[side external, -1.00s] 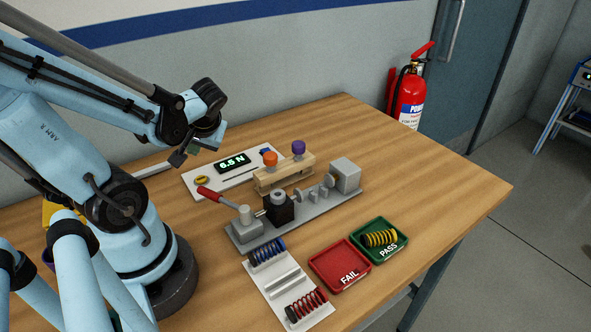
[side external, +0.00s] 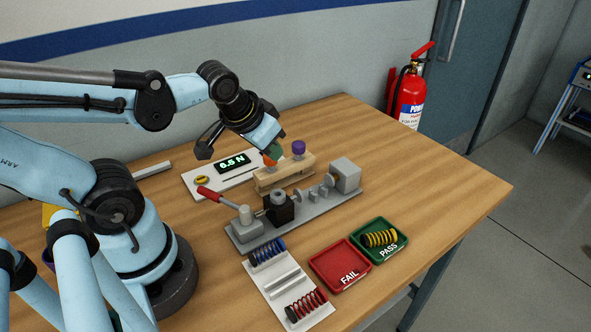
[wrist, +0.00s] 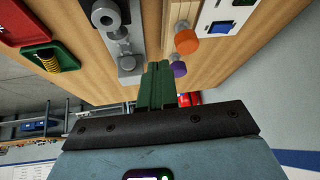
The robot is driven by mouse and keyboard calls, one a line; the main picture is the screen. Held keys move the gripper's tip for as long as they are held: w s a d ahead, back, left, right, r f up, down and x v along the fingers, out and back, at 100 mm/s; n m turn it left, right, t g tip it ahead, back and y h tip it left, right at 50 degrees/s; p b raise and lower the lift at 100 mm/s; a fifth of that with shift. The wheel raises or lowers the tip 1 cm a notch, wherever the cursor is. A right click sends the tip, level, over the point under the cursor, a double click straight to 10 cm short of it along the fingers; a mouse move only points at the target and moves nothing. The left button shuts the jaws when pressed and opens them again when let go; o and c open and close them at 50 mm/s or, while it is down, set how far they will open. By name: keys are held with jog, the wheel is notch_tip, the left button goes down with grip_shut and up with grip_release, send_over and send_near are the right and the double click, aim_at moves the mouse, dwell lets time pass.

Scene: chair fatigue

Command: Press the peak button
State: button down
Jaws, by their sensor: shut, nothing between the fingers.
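My gripper (side external: 273,151) is shut and empty, with its green fingers together above the far side of the bench, in front of the orange knob (side external: 269,161) in the side view. In the wrist view the fingers (wrist: 157,70) point toward the purple knob (wrist: 178,69), with the orange knob (wrist: 186,41) just beyond to the right. A white panel (side external: 190,182) carries a lit display (side external: 233,165) reading about 6.5 N. A blue button-like part (wrist: 219,28) on the panel shows in the wrist view; my gripper hides it in the side view. No peak label is readable.
A wooden block (side external: 262,183) bears the knobs. In front is a grey spring rig (side external: 240,236) with a red-handled lever (side external: 210,193). Red FAIL (side external: 325,259) and green PASS (side external: 370,258) trays sit nearer. The bench's right side is clear.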

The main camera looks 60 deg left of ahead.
jog(key=d, duration=0.1)
jog(key=d+r+m+t+h, duration=0.1)
jog(key=d, duration=0.1)
jog(key=w+d+r+m+h, duration=0.1)
jog(key=shift+d, duration=0.35)
notch_tip(320, 180, up, 2)
jog(key=g, duration=0.7)
send_over(201, 178)
jog(key=shift+d, duration=0.1)
jog(key=shift+f, duration=7)
jog(key=shift+f, duration=0.15)
